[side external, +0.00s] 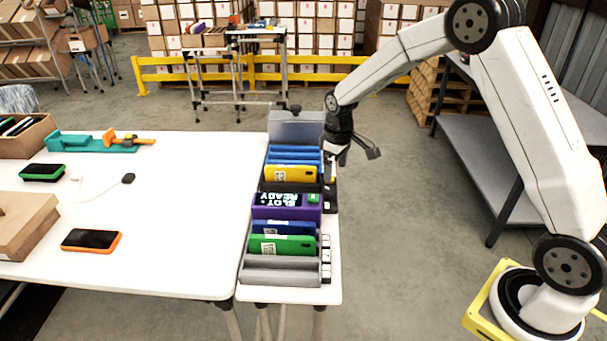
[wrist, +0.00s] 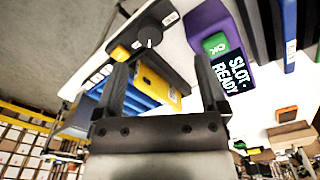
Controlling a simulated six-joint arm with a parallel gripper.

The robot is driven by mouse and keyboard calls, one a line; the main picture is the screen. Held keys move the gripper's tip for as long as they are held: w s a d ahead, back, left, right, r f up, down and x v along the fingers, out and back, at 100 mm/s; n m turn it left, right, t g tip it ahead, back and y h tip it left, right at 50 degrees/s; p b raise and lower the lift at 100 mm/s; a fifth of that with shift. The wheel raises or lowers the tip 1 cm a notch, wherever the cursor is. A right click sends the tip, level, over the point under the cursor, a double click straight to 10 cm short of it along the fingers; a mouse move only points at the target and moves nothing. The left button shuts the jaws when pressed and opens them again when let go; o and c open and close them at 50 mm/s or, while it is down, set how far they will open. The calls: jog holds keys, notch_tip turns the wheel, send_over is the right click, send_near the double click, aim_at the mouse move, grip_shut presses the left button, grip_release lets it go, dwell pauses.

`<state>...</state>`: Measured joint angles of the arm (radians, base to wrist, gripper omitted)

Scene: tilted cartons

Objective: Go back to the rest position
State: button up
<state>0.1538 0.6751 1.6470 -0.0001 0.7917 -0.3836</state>
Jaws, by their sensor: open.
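My gripper (side external: 332,172) is at the right edge of a slotted rack (side external: 283,277), beside its yellow item, pointing down. In the wrist view my gripper (wrist: 163,72) has its two dark fingers spread, with nothing visibly held between them. The yellow item (side external: 290,174) stands in the rack and shows beyond the fingers in the wrist view (wrist: 158,86). Whether a finger touches the rack cannot be told.
A purple box (side external: 263,212) with a "SLOT READY" display sits mid-rack. Blue (side external: 270,228) and green (side external: 282,245) items stand in front, blue dividers (side external: 294,153) behind. The white table (side external: 190,190) holds an orange-edged phone (side external: 91,240), a green device (side external: 42,172) and cardboard boxes (side external: 22,222).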

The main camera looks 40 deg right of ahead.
jog(key=s+a+r+m+t, duration=0.1)
jog(key=s+a, duration=0.2)
jog(key=s, duration=0.7)
jog(key=s+a+r+m+t, duration=0.1)
jog(key=s+a, duration=0.3)
jog(key=s, duration=0.7)
jog(key=shift+a+r+m, duration=0.3)
jog(key=shift+r, duration=0.4)
jog(key=shift+w, duration=0.1)
jog(key=shift+c, duration=0.2)
